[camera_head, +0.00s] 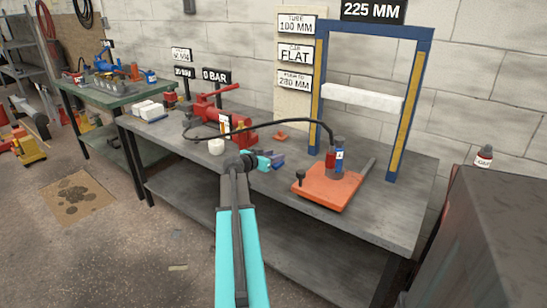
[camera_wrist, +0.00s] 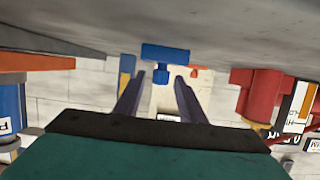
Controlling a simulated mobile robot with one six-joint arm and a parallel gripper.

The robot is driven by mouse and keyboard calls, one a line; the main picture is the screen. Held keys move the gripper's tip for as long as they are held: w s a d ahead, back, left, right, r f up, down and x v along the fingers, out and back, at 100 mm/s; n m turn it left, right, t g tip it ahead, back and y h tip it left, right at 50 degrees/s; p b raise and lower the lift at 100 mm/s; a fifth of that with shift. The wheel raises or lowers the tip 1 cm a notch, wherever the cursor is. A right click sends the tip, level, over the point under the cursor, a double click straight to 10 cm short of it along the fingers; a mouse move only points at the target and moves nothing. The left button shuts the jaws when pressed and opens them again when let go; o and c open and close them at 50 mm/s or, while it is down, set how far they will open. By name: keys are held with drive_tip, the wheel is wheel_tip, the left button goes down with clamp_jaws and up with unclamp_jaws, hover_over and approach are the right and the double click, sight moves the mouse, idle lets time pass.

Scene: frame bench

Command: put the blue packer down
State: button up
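The blue packer (camera_wrist: 166,54) shows in the wrist view as a small blue piece with a wide flat part and a short round stub. It appears to rest on the grey bench top, which lies along the top of that upside-down picture. My gripper (camera_wrist: 160,82) has its two dark fingers apart, with a gap on each side of the stub. The packer is at or just beyond the fingertips. In the head view my gripper (camera_head: 276,160) is low over the bench, left of the orange jack; the packer is hard to tell from the fingers there.
The orange jack base (camera_head: 322,192) carries red and blue cylinders to the right. A blue press frame (camera_head: 411,100) stands behind it. A red pump (camera_head: 238,130) and its black hose (camera_head: 268,123) are close behind my gripper. Some bench top (camera_head: 400,215) is clear at the right front.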

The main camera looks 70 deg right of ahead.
drive_tip(key=v, duration=1.1)
drive_tip(key=shift+a+r, duration=0.1)
drive_tip(key=shift+a, duration=0.1)
idle(0.4)
drive_tip(key=shift+w, duration=0.1)
